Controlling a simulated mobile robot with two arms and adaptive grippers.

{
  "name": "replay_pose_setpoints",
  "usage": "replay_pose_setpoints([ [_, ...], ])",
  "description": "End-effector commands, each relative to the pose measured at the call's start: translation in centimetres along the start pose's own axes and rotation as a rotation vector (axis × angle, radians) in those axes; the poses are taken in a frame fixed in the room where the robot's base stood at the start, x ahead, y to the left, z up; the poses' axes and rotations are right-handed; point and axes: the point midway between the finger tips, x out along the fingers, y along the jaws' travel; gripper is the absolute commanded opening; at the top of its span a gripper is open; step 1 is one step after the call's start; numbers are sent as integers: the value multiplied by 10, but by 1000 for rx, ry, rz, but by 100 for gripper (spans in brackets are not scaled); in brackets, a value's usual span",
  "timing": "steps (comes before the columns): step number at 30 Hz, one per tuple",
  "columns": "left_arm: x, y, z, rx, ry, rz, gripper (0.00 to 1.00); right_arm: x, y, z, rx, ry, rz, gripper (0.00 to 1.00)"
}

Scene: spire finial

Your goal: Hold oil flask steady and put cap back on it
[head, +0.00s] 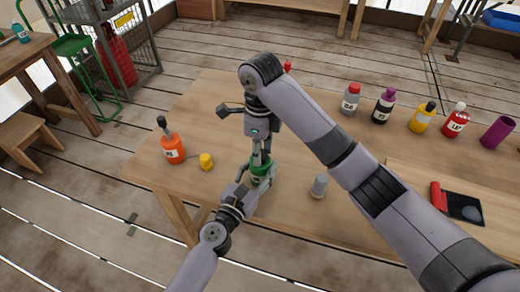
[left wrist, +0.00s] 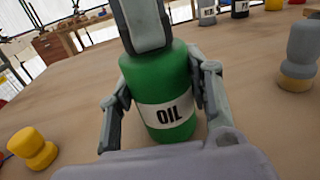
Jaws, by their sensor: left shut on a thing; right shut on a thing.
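The green oil flask (head: 263,169) stands upright on the table, and its OIL label shows in the left wrist view (left wrist: 163,90). My left gripper (head: 257,181) is shut around the flask's body, with one finger on each side in the left wrist view (left wrist: 163,97). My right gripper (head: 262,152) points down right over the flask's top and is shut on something. In the left wrist view its pale finger (left wrist: 143,27) covers the flask's neck. The cap is not seen; what the right gripper holds is hidden, and I cannot tell whether it touches the flask.
An orange bottle (head: 172,148) and a yellow stopper-like piece (head: 206,161) stand to the left. A grey piece with a tan lower part (left wrist: 298,58) stands to the right. Several bottles, including a yellow one (head: 422,118), line the back right. A red item (head: 437,196) lies at far right.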

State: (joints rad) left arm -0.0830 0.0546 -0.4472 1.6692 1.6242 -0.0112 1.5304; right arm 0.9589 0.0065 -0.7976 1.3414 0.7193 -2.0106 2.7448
Motion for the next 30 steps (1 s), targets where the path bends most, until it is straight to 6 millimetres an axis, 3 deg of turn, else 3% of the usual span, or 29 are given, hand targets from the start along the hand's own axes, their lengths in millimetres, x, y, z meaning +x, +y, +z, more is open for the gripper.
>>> replay_pose_setpoints([
  [2, 0, -1, 0, 0, 1, -2, 0, -1, -1, 0, 0, -1, -3, 20],
  [3, 0, -1, 0, 0, 1, -2, 0, -1, -1, 0, 0, -1, -3, 33],
  [11, 0, -1, 0, 0, 1, -1, 0, 0, -1, 0, -2, -1, -2, 51],
  [20, 0, 0, 0, 0, 0, -1, 0, -2, -1, 0, -3, 0, -2, 51],
  [30, 0, 0, 0, 0, 0, 0, 0, -41, -1, 0, -3, 0, -5, 51],
])
